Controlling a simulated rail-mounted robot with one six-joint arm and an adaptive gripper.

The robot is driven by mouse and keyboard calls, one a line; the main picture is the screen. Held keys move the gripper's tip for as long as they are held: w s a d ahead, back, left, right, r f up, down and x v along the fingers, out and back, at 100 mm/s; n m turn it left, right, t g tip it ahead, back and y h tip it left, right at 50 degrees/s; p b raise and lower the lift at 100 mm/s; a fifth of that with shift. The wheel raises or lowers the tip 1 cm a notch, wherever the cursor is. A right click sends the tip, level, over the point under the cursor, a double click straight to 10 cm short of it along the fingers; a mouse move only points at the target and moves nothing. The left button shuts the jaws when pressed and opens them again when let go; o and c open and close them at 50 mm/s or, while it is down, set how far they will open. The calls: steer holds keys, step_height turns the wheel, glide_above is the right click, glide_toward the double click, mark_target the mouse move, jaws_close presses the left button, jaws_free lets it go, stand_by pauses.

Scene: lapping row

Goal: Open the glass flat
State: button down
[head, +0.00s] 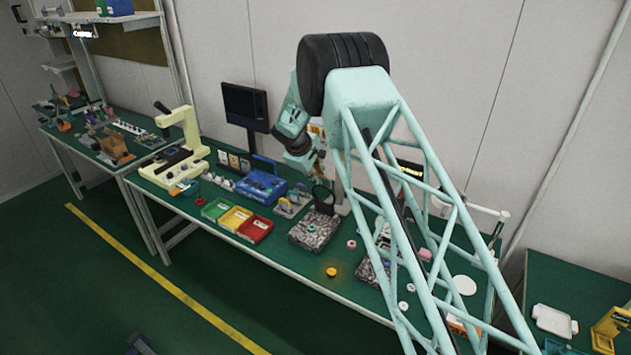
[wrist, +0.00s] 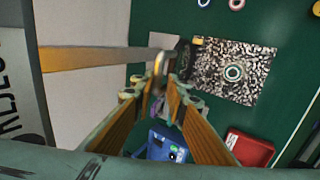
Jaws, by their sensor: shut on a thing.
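A speckled black-and-white plate (head: 314,230) lies on the green bench in the head view, with a small teal ring on it. It also shows in the wrist view (wrist: 225,70), to the right of my fingertips. A dark round loop (head: 322,196) stands upright at the plate's back edge; I cannot tell for sure that it is the glass flat's cover. My gripper (wrist: 164,88) is shut on a thin, greyish piece (wrist: 159,68) seen nearly edge-on between the fingertips. In the head view my arm and the loop crowd the grip, so its details are unclear.
Left of the plate are a red tray (head: 255,230), a yellow tray (head: 235,218), a green tray (head: 216,209) and a blue case (head: 262,186). A monitor (head: 245,106) stands behind. An orange knob-like item (head: 331,271) lies near the bench's front edge.

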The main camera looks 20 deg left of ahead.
steer(key=shift+w+d+f, duration=0.1)
steer(key=shift+d+f, duration=0.05)
steer(key=shift+f, duration=0.05)
steer(key=c, duration=3)
jaws_free()
steer(key=shift+o, duration=1.1)
steer(key=shift+w, duration=0.15)
steer(key=shift+r, duration=0.15)
steer(key=shift+v, duration=0.85)
steer(key=v, duration=1)
steer(key=shift+r, duration=0.1)
